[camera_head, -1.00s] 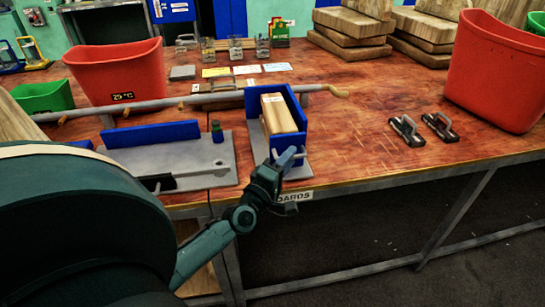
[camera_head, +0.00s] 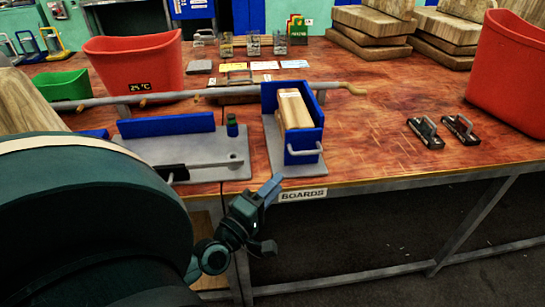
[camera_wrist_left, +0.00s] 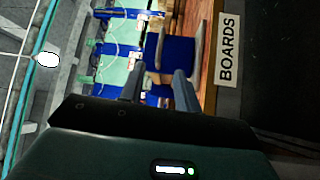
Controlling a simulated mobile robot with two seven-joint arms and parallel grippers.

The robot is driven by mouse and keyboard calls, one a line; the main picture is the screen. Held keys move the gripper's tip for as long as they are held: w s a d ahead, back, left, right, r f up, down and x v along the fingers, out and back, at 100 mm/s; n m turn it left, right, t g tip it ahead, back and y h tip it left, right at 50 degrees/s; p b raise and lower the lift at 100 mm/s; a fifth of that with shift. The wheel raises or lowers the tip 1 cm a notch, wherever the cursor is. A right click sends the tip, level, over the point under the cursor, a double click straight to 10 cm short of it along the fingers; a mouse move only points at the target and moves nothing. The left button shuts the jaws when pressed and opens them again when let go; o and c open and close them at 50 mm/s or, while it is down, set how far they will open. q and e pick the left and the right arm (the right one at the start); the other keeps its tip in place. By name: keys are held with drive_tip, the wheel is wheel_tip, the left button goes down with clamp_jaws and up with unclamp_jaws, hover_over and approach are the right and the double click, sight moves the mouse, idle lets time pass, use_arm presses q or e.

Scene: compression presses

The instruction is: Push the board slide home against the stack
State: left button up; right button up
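The board slide (camera_head: 304,146) is a blue block with a grey handle at the front of a grey base near the table's front edge. Tan boards (camera_head: 294,108) stand in a stack behind it, between blue walls; the slide looks close to the stack, but I cannot tell whether they touch. My left gripper (camera_head: 270,188) is in front of and below the handle, apart from it, by the table edge. In the left wrist view its two fingers (camera_wrist_left: 159,88) are spread with nothing between them, and the blue slide (camera_wrist_left: 180,52) shows beyond. My right gripper is out of view.
A grey base with a blue wall (camera_head: 165,125) stands left of the slide. A long grey bar (camera_head: 215,92) runs behind both. Two black clamps with handles (camera_head: 425,133) lie at right; red bins (camera_head: 135,62) stand at both sides. A BOARDS label (camera_head: 303,195) is on the table's front edge.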

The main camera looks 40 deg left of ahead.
use_arm(q)
drive_tip(key=shift+m, duration=0.4)
drive_tip(key=c, duration=0.3)
drive_tip(key=shift+s+d+m, duration=0.15)
drive_tip(key=shift+d+m, duration=0.05)
drive_tip(key=shift+m, duration=0.8)
drive_tip(key=shift+c, duration=0.8)
drive_tip(key=m, duration=0.6)
drive_tip(key=shift+s+d, duration=0.3)
drive_tip(key=shift+d, duration=0.1)
clamp_jaws()
drive_tip(key=m+p, duration=0.1)
drive_tip(key=m, duration=2.6)
approach(304, 152)
drive_tip(key=w+d, duration=0.4)
drive_tip(key=shift+w+a+r+p, duration=0.1)
drive_tip(key=shift+w+a+p, duration=0.2)
drive_tip(key=shift+w+a, duration=1.15)
